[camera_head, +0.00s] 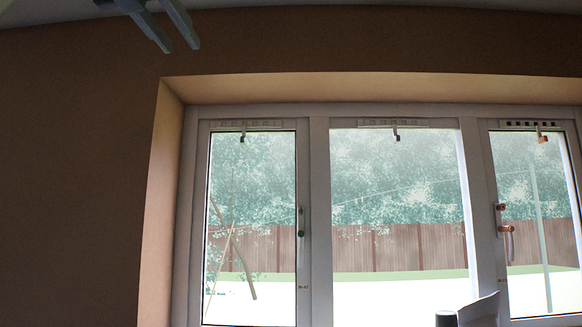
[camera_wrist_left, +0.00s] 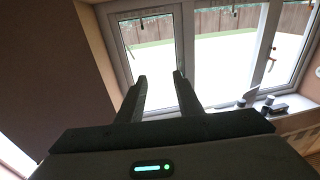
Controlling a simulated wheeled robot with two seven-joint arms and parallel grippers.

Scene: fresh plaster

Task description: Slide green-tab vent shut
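Slotted vents run along the top of the window's three panes: a left vent (camera_head: 248,125), a middle vent (camera_head: 394,123) and a right vent (camera_head: 532,125). A small tab hangs below each. The left tab (camera_head: 243,138) looks dark greenish-grey, the middle tab (camera_head: 396,137) dark and the right tab (camera_head: 543,139) orange; I cannot tell for sure which is green. The right vent's slots look dark, the others pale. My left gripper (camera_head: 180,47) is up by the ceiling, left of and apart from the vents. Its fingers (camera_wrist_left: 159,77) are apart and empty. My right gripper is not in view.
The window frame (camera_head: 320,220) sits in a deep plaster recess (camera_head: 160,180). The left pane has a dark green handle (camera_head: 301,222), the right pane an orange one (camera_head: 507,230). Dark objects (camera_wrist_left: 270,106) stand on the sill. The wall (camera_head: 80,170) on the left is bare.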

